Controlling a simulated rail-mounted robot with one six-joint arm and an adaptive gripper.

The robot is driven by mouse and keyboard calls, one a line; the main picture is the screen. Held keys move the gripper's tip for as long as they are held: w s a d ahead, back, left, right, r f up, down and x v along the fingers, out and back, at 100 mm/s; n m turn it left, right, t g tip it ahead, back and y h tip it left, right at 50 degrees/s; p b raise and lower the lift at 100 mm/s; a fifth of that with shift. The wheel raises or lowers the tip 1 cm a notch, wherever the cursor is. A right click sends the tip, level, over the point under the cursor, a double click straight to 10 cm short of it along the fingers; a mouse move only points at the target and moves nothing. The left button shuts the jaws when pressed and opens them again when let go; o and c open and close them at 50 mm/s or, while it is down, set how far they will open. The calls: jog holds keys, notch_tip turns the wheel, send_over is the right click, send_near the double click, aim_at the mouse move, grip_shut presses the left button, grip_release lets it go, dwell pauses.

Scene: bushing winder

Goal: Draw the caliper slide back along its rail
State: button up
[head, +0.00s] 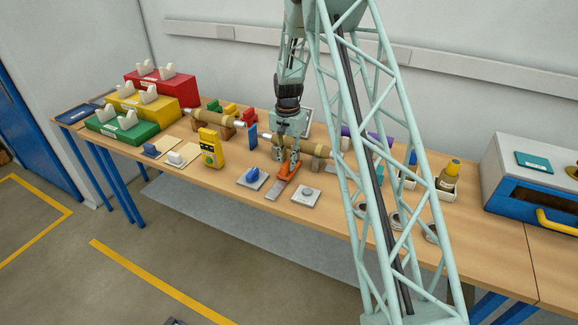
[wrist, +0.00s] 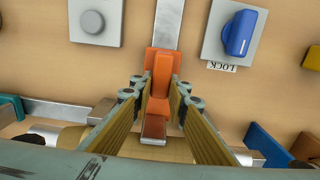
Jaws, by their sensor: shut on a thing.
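The caliper slide is an orange block (head: 291,169) seated on a flat grey metal rail (head: 276,191) on the bench. In the wrist view the orange slide (wrist: 162,62) lies at the near part of the rail (wrist: 169,22), which runs away toward the top edge. My gripper (head: 287,163) reaches down over the slide. In the wrist view its fingers (wrist: 160,92) stand on both sides of the narrow orange grip, shut on it.
A plate with a blue knob (head: 252,175) and a "LOCK" label (wrist: 221,67) lies beside the rail. A plate with a round grey button (head: 306,194) lies on the other side. A yellow meter (head: 210,148) and a wrapped brown cylinder (head: 308,148) stand close by.

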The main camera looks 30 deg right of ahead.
jog(key=shift+s+a, duration=0.15)
jog(key=shift+a, duration=0.1)
jog(key=shift+s+a+b, duration=0.4)
jog(key=shift+s+a, duration=0.5)
jog(key=shift+a, duration=0.3)
jog(key=shift+s+a+b, duration=0.4)
jog(key=shift+s+a, duration=0.5)
jog(key=shift+a, duration=0.3)
jog(key=shift+s+a, duration=0.2)
jog(key=shift+a, duration=0.1)
jog(key=shift+s+a+b, duration=0.35)
jog(key=shift+s+a, duration=0.45)
jog(key=shift+a, duration=0.25)
jog(key=o, duration=1)
jog(key=shift+c, duration=0.2)
jog(key=shift+r, duration=0.2)
notch_tip(320, 180, up, 12)
jog(key=shift+f, duration=0.15)
